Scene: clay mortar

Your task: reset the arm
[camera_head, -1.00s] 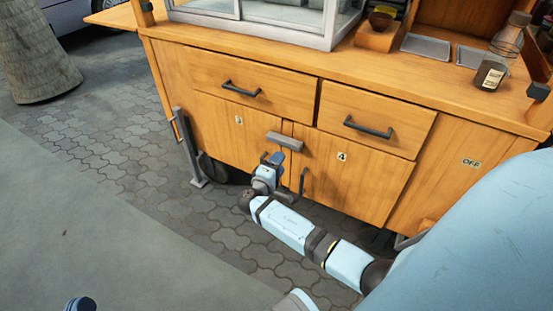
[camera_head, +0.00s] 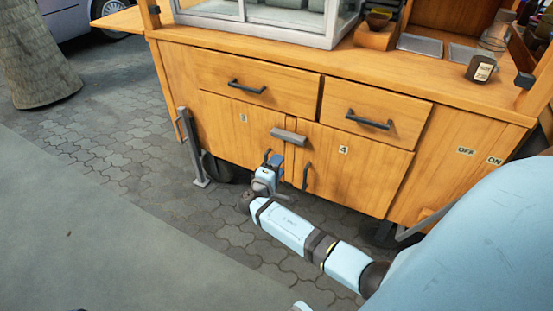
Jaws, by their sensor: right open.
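My right arm (camera_head: 285,226) reaches in from the lower right, pale blue with dark joints. My right gripper (camera_head: 273,158) is open, in front of the lower cabinet doors of a wooden cart (camera_head: 385,85). Nothing shows between its fingers. It is just below a grey bar handle (camera_head: 289,136) and left of the dark handle of the door marked 4 (camera_head: 306,176). A small gap seems to lie between it and the doors, but contact is hard to judge. My left gripper does not show.
Two shut drawers (camera_head: 255,85) with dark handles sit above the doors. The countertop holds a glass case (camera_head: 262,20), a bowl (camera_head: 378,20) and a dark jar (camera_head: 481,68). A metal leg (camera_head: 192,150) stands at the cart's left.

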